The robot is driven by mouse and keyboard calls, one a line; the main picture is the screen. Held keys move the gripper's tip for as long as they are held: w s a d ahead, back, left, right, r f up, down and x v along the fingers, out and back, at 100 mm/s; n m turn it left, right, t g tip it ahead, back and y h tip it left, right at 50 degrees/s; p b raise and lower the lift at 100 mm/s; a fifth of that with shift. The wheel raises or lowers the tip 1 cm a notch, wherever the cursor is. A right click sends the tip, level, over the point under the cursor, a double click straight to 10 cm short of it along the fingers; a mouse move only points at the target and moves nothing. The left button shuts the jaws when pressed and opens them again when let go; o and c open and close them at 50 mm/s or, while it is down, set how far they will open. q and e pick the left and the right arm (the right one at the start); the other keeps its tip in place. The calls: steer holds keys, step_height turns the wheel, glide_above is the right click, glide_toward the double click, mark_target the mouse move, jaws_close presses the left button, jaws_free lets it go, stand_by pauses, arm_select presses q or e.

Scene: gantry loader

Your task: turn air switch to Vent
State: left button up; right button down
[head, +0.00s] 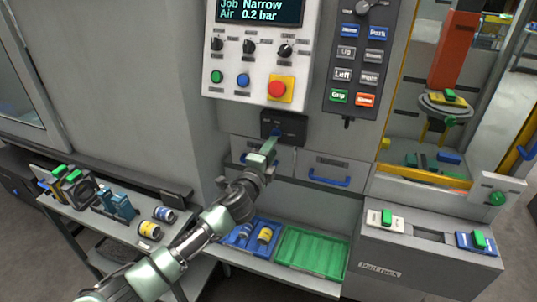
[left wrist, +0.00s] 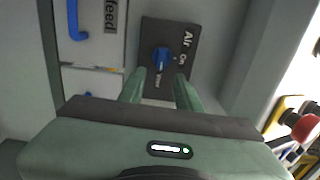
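The air switch (left wrist: 161,57) is a blue knob on a dark plate marked Air, On and Vent in the left wrist view. Its grip seems to run down the picture towards the Vent mark, but its exact pointing is hard to tell. In the head view the dark switch plate (head: 290,124) sits below the control panel, its knob partly hidden by my gripper. My left gripper (left wrist: 161,84) has its fingers apart with nothing between them, tips just short of the knob. It also shows in the head view (head: 268,146). My right gripper is not in view.
The display (head: 260,10) reads Air 0.2 bar. A red emergency button (head: 278,89) and button panel (head: 356,70) are above the switch. Drawers with blue handles (head: 330,181) lie below. A green tray (head: 311,260) and a side table with parts stand lower down.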

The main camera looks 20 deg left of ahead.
arm_select(q)
steer(key=shift+s, duration=1.2)
